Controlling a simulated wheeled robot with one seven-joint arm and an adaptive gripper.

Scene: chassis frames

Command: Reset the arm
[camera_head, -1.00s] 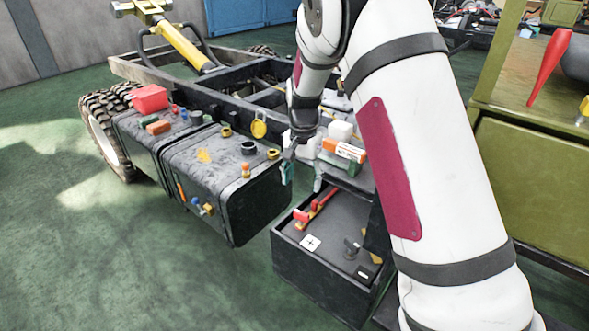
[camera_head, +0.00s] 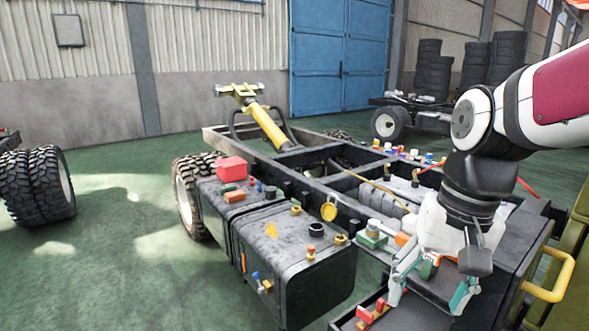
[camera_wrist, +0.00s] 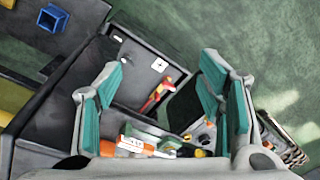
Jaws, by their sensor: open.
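My gripper (camera_head: 430,283) hangs at the lower right of the head view, over the right part of the chassis frame. Its teal-padded fingers are spread apart with nothing between them. My white arm comes in from the right edge above it. In the wrist view the open fingers (camera_wrist: 165,100) frame a dark box (camera_wrist: 128,75) with a red-handled tool (camera_wrist: 156,92) on it. An orange and white box (camera_wrist: 135,146) shows low between the fingers; I cannot tell its exact distance from them.
A yellow handle (camera_head: 560,275) stands right of the gripper. A blue door (camera_head: 338,65) is at the back.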

